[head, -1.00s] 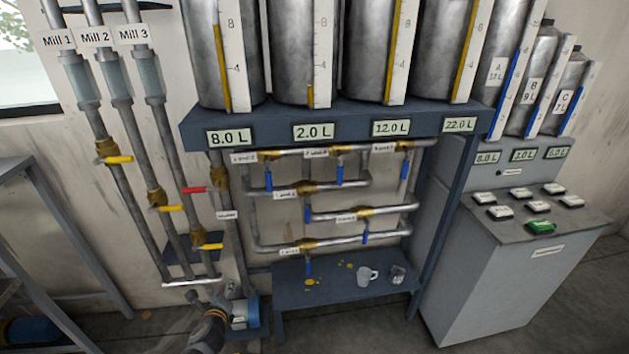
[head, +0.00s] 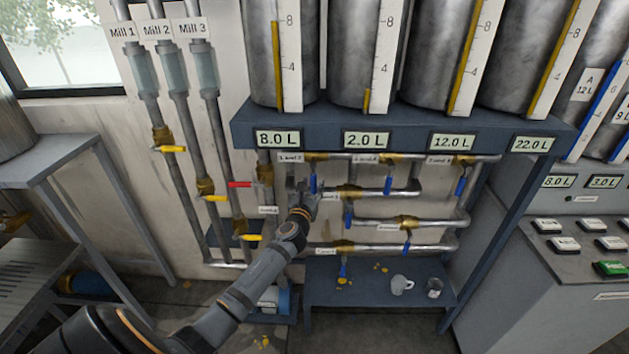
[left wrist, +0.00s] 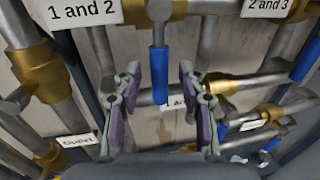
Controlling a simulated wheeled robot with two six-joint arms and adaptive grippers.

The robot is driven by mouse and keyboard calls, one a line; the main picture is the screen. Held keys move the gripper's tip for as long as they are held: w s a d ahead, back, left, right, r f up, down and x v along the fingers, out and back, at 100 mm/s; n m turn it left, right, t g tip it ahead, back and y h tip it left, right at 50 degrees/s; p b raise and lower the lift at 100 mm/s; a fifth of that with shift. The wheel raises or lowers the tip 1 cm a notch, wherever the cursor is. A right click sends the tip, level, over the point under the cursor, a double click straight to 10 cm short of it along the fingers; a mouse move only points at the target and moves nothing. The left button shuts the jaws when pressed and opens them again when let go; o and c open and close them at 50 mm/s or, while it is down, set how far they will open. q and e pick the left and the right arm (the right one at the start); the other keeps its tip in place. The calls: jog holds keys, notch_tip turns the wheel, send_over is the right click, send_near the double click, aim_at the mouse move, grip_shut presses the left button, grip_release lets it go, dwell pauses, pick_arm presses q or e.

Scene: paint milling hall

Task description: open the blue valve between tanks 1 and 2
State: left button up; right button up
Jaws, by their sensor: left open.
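The blue valve handle (head: 313,184) under the "1 and 2" label (head: 291,157) hangs downward from its brass valve body (head: 316,157) on the top pipe. In the left wrist view the same blue handle (left wrist: 159,75) points down, with the "1 and 2" label (left wrist: 88,12) to its upper left. My left gripper (head: 305,196) is beside the lower part of the handle. In the left wrist view my left gripper (left wrist: 159,80) is open, with one finger on either side of the handle's line. I cannot tell whether they touch. My right gripper is not in view.
A red outlet handle (head: 240,184) is to the left. A shelf (head: 325,291) below holds a mug (head: 401,285).

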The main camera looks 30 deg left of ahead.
pick_arm(q)
jog(key=shift+x, duration=1.2)
grip_shut()
